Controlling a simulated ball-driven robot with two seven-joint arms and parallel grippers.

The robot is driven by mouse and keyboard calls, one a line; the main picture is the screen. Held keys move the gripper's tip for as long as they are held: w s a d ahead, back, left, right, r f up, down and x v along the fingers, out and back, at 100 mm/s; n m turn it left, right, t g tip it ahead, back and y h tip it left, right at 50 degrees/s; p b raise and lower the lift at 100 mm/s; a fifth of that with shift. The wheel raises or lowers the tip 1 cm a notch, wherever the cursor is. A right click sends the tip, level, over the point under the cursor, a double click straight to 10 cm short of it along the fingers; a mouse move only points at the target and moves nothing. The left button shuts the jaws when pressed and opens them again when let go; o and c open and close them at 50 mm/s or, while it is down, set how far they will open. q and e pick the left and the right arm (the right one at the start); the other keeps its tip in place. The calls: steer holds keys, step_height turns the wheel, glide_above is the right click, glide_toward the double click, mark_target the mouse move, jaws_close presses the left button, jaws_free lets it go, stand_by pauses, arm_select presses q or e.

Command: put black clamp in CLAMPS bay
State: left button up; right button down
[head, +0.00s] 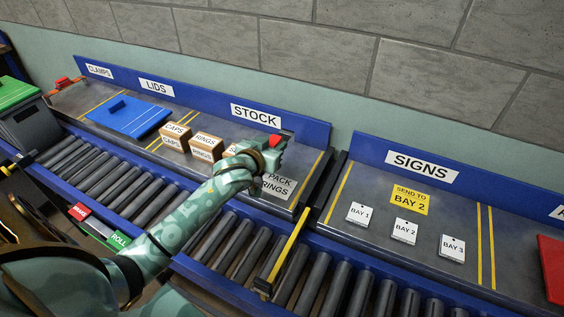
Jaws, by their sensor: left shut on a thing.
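My left gripper (275,154) is over the right part of the STOCK bay, shut on the black clamp (287,133). Only a little of the clamp shows, a dark bit and a red part at the fingertips; the rest is hidden by the gripper. The CLAMPS bay (88,101) is at the far left end of the shelf, well apart from the gripper. An orange clamp with a red part (64,82) lies in it near the back. My right gripper is not in view.
A blue lid (128,116) lies in the LIDS bay. Small CAPS and RINGS boxes (206,145) stand in the STOCK bay beside my left arm. A roller conveyor (110,183) runs along the front. A grey bin with a green top (28,122) stands at the left.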

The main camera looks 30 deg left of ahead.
arm_select(q)
steer(key=w+f, duration=0.1)
steer(key=w+d+f+b, duration=0.1)
steer(key=shift+d+f, duration=0.1)
steer(key=shift+f, duration=0.3)
step_height(320, 180, down, 4)
steer(key=shift+w+d+r+b, duration=0.1)
steer(key=shift+d+r+b, duration=0.05)
steer(key=shift+b, duration=1)
steer(key=shift+r, duration=0.2)
steer(key=o, duration=1.1)
